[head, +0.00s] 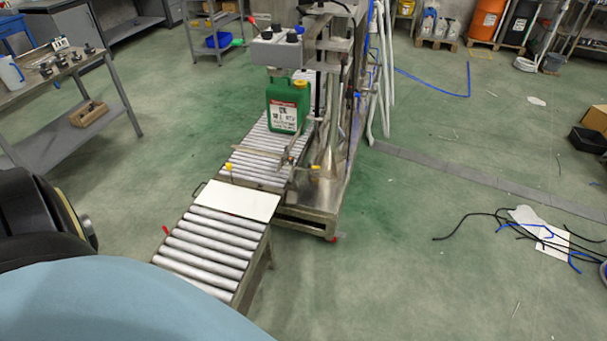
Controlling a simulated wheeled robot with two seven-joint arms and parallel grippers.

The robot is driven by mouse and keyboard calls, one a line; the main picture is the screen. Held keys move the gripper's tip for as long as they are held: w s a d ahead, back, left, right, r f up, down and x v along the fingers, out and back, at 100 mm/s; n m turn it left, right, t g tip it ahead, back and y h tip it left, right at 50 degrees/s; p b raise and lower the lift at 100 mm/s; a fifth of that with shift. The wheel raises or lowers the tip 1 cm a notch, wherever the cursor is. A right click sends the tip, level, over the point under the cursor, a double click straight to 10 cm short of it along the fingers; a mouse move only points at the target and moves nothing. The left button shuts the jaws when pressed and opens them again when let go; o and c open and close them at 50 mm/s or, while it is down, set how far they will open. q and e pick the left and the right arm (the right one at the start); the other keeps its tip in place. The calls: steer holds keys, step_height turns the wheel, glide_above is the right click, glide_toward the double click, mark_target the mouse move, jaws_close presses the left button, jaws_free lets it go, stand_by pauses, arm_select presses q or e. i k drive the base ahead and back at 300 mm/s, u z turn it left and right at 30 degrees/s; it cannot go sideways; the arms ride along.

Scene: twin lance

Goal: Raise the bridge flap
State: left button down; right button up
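The bridge flap looks to be the flat cream plate (236,201) at the far end of the near roller conveyor (205,252). It lies about level with the rollers, next to the gap before the far roller conveyor (262,150). A thin dark loop, possibly its handle, shows at its left edge. A green jerrycan (288,105) with a white label and yellow cap stands upright on the far conveyor under the filling machine (280,50). Neither of my grippers is in view. A dark and light blue part, probably my arm, covers the lower left.
A grey workbench (60,75) with small parts stands at the left. Loose black and blue cables (540,235) lie on the floor at right. A grey floor strip (480,180) runs across the right side. The floor right of the near conveyor is clear.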

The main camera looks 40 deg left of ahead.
mark_target(256, 206)
steer(key=i, duration=2.9)
steer(key=u, duration=2.6)
steer(key=i, duration=0.75)
steer(key=u, duration=0.25)
